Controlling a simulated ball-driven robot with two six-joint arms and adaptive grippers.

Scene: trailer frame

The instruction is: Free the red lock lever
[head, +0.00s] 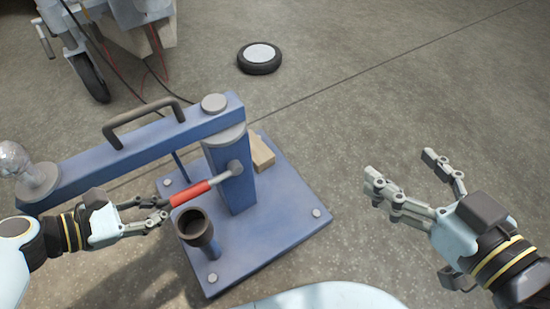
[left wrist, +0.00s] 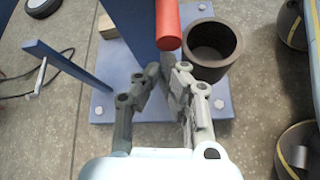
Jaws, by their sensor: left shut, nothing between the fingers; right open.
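The red lock lever (head: 190,193) has a red grip on a grey rod. The rod runs up and right to a pivot on the blue post (head: 237,195). In the left wrist view its red grip (left wrist: 167,25) is just ahead of my fingers. My left gripper (head: 166,208) is shut and empty beside the grip's lower-left end. Whether they touch cannot be told. It also shows in the left wrist view (left wrist: 153,75). My right gripper (head: 404,172) is open and empty, right of the blue base plate (head: 275,235).
A dark cup (head: 194,236) stands close below the lever and shows right of it in the left wrist view (left wrist: 211,63). A blue beam (head: 135,150) with a handle and a ball end spans overhead. A wooden block (head: 262,152) and a loose wheel (head: 260,59) lie beyond.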

